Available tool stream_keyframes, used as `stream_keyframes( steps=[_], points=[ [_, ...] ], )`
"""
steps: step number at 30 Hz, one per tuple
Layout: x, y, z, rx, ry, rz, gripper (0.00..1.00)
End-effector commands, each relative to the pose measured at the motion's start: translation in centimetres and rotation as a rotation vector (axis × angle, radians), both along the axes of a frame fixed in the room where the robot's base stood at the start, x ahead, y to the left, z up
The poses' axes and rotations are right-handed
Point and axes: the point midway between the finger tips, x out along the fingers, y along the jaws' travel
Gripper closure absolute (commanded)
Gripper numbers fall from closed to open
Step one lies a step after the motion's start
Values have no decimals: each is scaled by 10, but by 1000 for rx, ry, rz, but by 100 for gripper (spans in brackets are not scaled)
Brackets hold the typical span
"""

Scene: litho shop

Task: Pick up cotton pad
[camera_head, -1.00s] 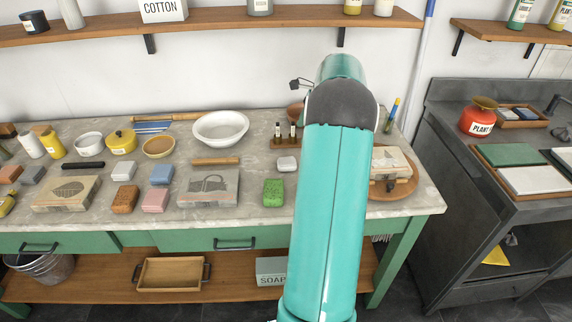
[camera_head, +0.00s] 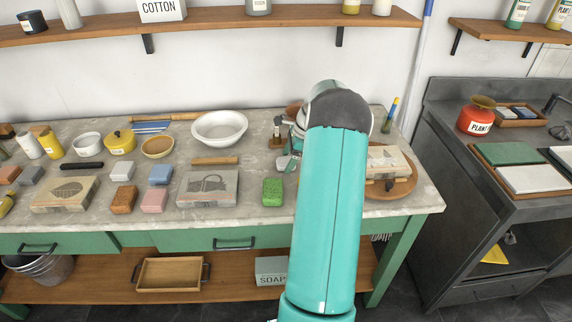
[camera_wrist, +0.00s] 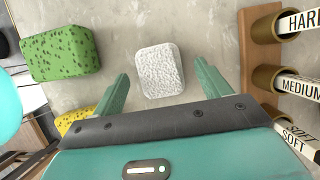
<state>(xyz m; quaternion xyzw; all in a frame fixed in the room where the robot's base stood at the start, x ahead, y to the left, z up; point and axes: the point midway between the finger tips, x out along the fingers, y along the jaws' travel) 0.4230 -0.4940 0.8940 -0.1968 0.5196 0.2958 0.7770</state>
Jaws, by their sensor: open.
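The cotton pad (camera_wrist: 160,70) is a white, textured, rounded block lying flat on the grey counter. In the wrist view it lies just ahead of my gripper (camera_wrist: 163,88), roughly centred between the two green fingers. The fingers are spread apart with nothing held between them.
A green speckled sponge (camera_wrist: 60,53) lies left of the pad, with a yellow sponge (camera_wrist: 76,122) nearer. A wooden rack (camera_wrist: 247,60) holding labelled crayons stands close on the right. A white bowl (camera_head: 220,128) and a printed stone (camera_head: 208,187) stand further left on the counter.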

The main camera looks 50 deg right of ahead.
Motion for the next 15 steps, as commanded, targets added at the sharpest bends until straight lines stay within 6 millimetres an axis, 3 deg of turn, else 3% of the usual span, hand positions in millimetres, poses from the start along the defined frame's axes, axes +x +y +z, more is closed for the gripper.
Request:
stream_keyframes(
  steps=[9,15],
  points=[
    [3,2,-7,-2,-1,0,24],
    [2,2,-7,-2,-1,0,63]
  ],
)
